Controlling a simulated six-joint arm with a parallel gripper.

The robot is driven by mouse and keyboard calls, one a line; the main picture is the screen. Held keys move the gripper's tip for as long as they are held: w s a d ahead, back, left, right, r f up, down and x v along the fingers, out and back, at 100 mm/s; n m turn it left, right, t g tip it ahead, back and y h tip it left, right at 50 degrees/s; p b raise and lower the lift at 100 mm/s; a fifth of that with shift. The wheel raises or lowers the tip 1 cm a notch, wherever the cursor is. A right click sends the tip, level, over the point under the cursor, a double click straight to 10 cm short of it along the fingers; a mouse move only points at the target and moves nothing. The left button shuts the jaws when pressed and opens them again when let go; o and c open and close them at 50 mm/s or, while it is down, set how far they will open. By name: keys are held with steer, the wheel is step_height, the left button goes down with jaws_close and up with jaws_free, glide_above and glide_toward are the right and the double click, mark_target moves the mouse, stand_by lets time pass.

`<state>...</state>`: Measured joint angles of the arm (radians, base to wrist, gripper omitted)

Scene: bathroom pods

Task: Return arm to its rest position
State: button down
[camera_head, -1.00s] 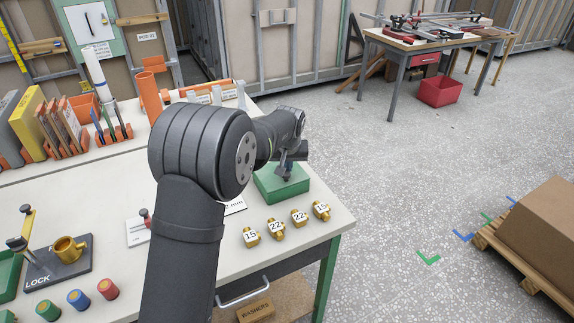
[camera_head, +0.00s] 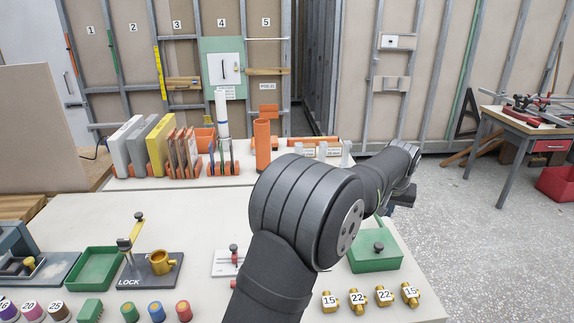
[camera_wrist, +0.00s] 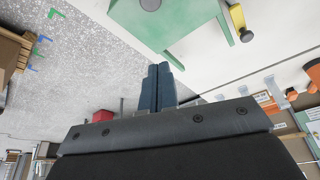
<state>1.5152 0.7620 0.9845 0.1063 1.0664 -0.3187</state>
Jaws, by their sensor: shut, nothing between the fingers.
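My gripper (camera_head: 403,196) is at the end of my raised arm in the head view, above and right of the green box with a dark knob (camera_head: 375,260). Its fingers are hard to make out there. In the wrist view the two blue fingers (camera_wrist: 158,86) are together with nothing between them. The wrist view is upside down; the green box also shows at its top (camera_wrist: 165,22), apart from the fingertips. My arm hides part of the bench in the head view.
Brass fittings labelled 15 and 22 (camera_head: 357,300) stand near the bench's front edge. A LOCK fixture (camera_head: 150,270), a green tray (camera_head: 94,268) and coloured plugs (camera_head: 157,312) are at left. An orange tube (camera_head: 262,145) stands behind. Open floor (camera_head: 470,230) is to the right.

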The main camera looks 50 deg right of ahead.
steer(key=shift+f, duration=0.1)
glide_toward(382, 237)
steer(key=x, duration=0.4)
steer(key=shift+w+d+f, duration=0.1)
steer(key=shift+w+f, duration=0.2)
steer(key=shift+f, duration=0.05)
steer(key=shift+s+a, duration=0.2)
steer(key=shift+a, duration=0.25)
steer(key=shift+s+a, duration=0.2)
steer(key=shift+a, duration=0.3)
steer(key=shift+s+a+f, duration=0.15)
steer(key=shift+s+a, duration=0.1)
steer(key=shift+a, duration=0.5)
